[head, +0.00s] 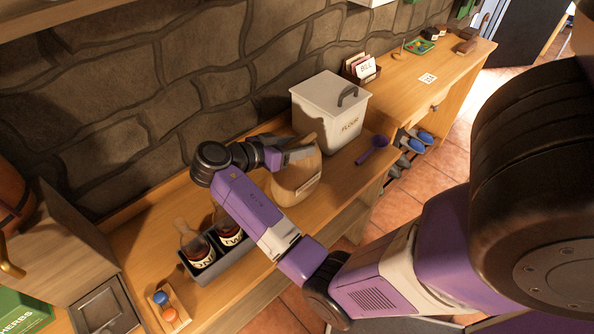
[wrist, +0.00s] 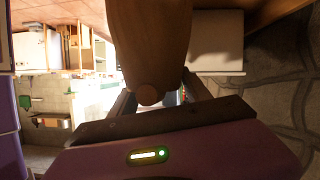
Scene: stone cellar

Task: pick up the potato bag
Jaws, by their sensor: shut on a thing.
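The potato bag (head: 296,182) is a tan sack with a pale label, on the wooden counter in front of the flour bin in the head view. My gripper (head: 304,146) is at the neck of the bag, with its fingers shut on it. In the wrist view the brown bag (wrist: 150,40) fills the upper middle, and its knotted top lies between my gripper's fingers (wrist: 150,98). The bag looks upright or slightly tilted. My arm hides part of its left side and base, so I cannot tell whether it touches the counter.
A white flour bin (head: 328,112) stands just behind the bag. A purple scoop (head: 372,149) lies to its right. A dark tray (head: 238,250) with bottles (head: 197,246) is on the left. The counter's wooden top (head: 150,225) has free room left of the bag.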

